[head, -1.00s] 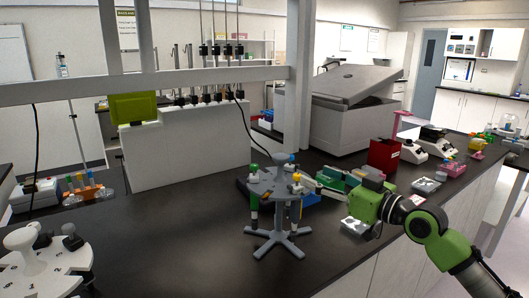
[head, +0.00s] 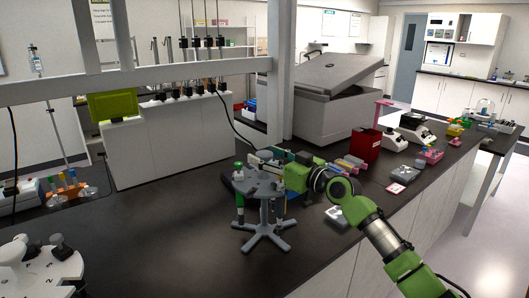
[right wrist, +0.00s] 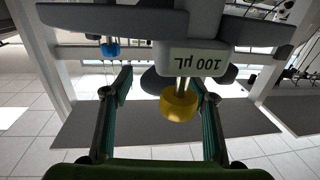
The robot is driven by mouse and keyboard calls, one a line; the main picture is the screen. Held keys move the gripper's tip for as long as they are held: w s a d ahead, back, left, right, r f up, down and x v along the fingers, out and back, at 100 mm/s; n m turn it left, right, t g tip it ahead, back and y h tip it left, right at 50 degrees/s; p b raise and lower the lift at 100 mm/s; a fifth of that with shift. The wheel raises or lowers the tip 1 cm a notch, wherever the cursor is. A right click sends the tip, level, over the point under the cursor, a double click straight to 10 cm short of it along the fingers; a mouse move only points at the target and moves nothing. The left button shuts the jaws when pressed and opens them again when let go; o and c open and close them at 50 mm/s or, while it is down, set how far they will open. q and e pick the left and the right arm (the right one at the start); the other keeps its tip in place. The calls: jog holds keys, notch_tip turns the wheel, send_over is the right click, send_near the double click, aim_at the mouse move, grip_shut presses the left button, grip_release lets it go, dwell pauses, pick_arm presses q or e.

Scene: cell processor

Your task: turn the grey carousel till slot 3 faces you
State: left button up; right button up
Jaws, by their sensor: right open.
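The grey carousel (head: 262,187) stands on the dark bench on a star-shaped foot. A green-topped pipette (head: 239,190) hangs at its left side. Slot numbers on it are too small to read. My right gripper (head: 262,160) reaches in from the right, at the carousel's top, and partly hides it. In the right wrist view the open fingers (right wrist: 162,100) stand on either side of a pipette with a yellow ring (right wrist: 179,104) and a "100 µL" label; contact cannot be told. A blue-ringed part (right wrist: 110,49) shows farther left there. My left gripper is not in view.
A white numbered carousel (head: 38,270) stands at the front left. A grey post (head: 281,80) rises behind. The bench front between the carousels is clear.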

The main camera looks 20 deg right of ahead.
jog(key=shift+w+a, duration=0.25)
jog(key=shift+w, duration=0.15)
